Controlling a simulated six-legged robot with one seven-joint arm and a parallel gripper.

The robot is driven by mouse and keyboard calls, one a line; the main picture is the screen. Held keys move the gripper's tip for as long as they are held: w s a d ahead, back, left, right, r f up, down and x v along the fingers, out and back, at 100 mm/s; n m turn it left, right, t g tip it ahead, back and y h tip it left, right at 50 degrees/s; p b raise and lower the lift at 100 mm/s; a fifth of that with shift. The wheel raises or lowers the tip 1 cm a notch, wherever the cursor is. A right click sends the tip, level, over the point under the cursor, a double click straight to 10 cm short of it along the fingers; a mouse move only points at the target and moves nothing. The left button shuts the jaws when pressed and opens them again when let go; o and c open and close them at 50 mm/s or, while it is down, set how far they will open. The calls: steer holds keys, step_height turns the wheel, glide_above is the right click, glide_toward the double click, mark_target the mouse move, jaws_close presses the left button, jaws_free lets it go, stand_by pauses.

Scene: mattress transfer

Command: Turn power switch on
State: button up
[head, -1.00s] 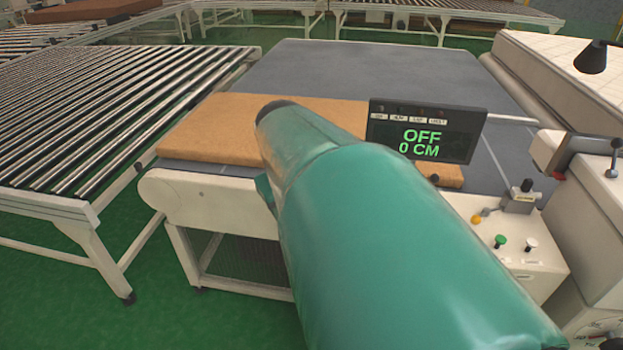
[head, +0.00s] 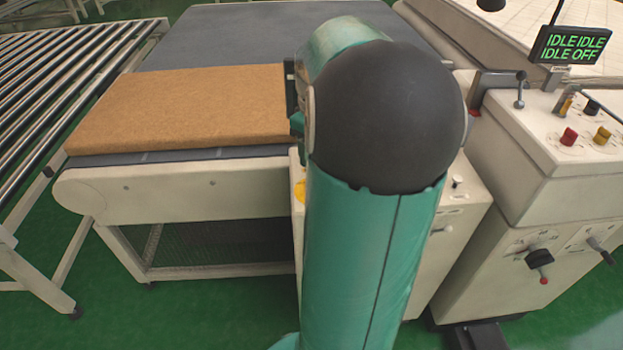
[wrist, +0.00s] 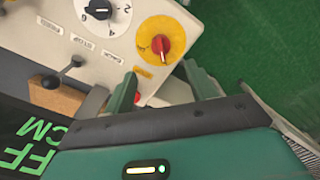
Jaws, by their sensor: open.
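A red rotary knob on a round yellow dial (wrist: 160,42), which looks like the power switch, is on the cream control panel (wrist: 60,30) in the wrist view. My gripper (wrist: 164,86) is open, its two green fingers spread and pointing toward the panel. The knob lies just beyond the fingertips and between them sideways; no contact shows. In the head view my arm hides most of this panel, and only an edge of a yellow disc (head: 300,191) shows beside it. A dark display (wrist: 30,150) with partly cut-off green letters "FF" and "CM" is at the wrist view's lower left.
A black-and-white numbered dial (wrist: 101,10) and small levers (wrist: 62,72) are near the yellow dial. In the head view a brown mattress (head: 180,110) lies on the conveyor table. A second console (head: 545,180) with knobs and a display (head: 573,45) stands at right.

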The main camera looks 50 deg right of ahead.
step_height(320, 180, down, 11)
steer(key=shift+r, duration=0.1)
stand_by(0.3)
steer(key=c, duration=1)
